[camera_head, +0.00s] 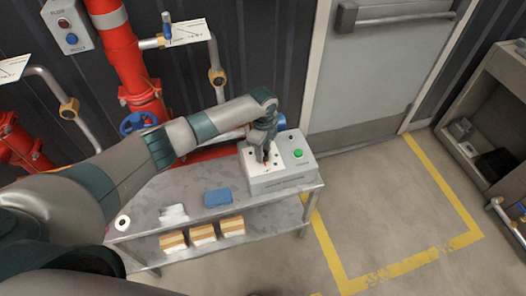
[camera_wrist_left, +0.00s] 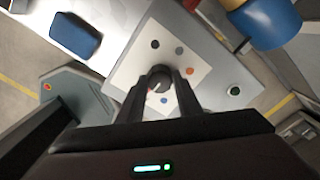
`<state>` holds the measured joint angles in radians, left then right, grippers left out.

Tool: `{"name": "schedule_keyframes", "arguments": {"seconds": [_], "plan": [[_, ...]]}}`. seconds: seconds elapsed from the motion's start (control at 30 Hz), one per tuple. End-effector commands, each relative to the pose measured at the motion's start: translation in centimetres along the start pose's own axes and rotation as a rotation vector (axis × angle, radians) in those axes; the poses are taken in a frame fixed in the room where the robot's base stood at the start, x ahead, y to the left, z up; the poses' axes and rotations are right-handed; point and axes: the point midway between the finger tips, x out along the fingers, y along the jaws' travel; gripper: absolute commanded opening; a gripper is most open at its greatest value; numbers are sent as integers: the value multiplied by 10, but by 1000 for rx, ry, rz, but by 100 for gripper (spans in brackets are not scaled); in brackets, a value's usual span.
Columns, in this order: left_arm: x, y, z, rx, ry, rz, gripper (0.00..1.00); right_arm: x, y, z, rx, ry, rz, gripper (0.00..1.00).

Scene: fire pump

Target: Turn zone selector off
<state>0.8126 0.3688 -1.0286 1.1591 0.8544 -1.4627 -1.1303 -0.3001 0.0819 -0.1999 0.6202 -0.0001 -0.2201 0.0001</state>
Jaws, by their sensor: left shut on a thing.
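The zone selector is a dark round knob (camera_wrist_left: 159,80) with a pale and red pointer, set in a white panel (camera_wrist_left: 190,60) with several coloured dots around it. The panel is on top of a grey control box (camera_head: 285,178) on the metal table. My left gripper (camera_head: 263,158) reaches down onto the panel in the head view. In the left wrist view its two fingers (camera_wrist_left: 160,92) are on either side of the knob and shut on it. The gripper hides most of the knob in the head view. My right gripper is in neither view.
A green button (camera_head: 298,153) is on the box right of the panel. A blue sponge-like block (camera_head: 217,197) and a white cloth (camera_head: 173,212) lie on the table (camera_head: 200,222). Red pipes (camera_head: 125,50) stand behind. Floor right of the table is clear, marked by yellow lines.

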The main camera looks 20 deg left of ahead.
Motion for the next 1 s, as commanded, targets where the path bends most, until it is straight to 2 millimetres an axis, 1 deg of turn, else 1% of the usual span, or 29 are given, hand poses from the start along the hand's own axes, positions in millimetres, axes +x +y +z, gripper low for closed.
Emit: {"name": "schedule_keyframes", "arguments": {"seconds": [0.43,0.47,0.5,0.53,0.87,1.0], "plan": [[0,0,0,16,0,0,9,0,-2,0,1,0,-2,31],[0,0,0,16,0,0,36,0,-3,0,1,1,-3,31],[0,0,0,15,0,0,46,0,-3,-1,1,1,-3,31],[0,0,0,15,0,0,50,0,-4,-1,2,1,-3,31],[-1,0,0,14,0,0,50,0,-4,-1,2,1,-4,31],[-6,0,1,14,0,0,50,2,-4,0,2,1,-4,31]]}}
